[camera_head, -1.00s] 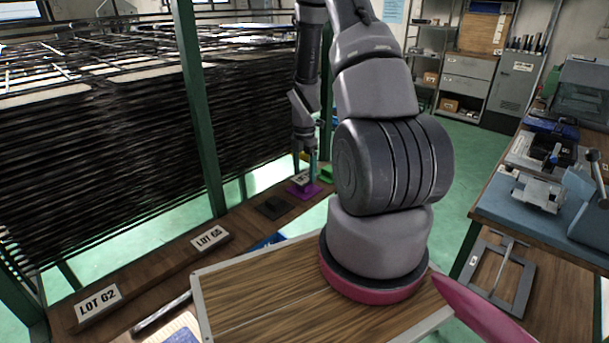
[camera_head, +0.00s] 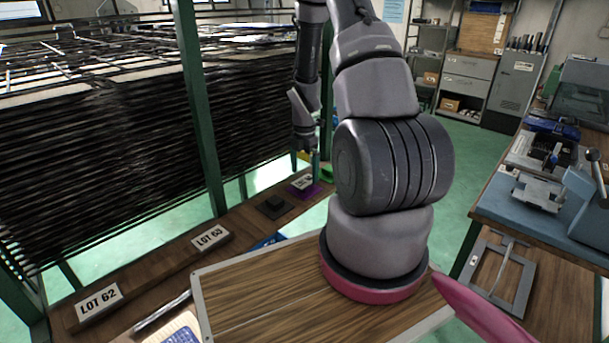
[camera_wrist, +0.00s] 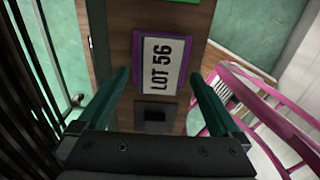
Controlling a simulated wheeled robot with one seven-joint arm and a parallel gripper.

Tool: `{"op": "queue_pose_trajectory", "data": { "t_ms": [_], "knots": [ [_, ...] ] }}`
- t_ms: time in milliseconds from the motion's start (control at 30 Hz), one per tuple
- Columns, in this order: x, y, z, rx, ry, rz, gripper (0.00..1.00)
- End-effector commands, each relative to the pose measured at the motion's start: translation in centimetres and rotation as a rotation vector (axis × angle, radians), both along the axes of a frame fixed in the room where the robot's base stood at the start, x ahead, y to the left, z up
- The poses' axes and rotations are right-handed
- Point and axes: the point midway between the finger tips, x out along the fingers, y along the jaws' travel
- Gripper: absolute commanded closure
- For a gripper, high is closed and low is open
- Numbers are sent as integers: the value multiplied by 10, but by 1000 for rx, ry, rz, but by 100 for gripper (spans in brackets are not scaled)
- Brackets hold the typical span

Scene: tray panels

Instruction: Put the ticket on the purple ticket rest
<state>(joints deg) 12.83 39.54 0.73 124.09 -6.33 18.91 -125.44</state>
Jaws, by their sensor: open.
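The ticket, a white plate marked LOT 56 (camera_wrist: 161,66), lies on the purple ticket rest (camera_wrist: 137,45) in the wrist view. Purple edges show along its left and far sides. In the head view the ticket (camera_head: 302,182) and the purple rest (camera_head: 314,191) are small, beyond my arm. My gripper (camera_wrist: 158,76) is open, with one teal finger on each side of the ticket and clear gaps between. In the head view my gripper (camera_head: 315,164) is partly hidden and stands over the far side of the rest.
A dark rest with a raised block (camera_head: 275,207) stands on the near side of the purple one, and a green rest (camera_head: 327,174) on the far side. Tickets LOT 62 (camera_head: 99,300) and a second LOT plate (camera_head: 209,238) lie nearer along the wooden shelf. A green post (camera_head: 198,110) rises beside it.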

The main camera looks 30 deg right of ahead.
Motion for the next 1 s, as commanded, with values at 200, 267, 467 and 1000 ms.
{"op": "queue_pose_trajectory", "data": {
  "t_ms": [200,267,467,1000],
  "knots": [
    [1,-1,49,-2,-6,0,0],
    [1,-1,62,-1,-6,1,0],
    [0,0,93,-1,-4,0,0],
    [-13,26,199,11,-130,-450,0]
  ]
}}
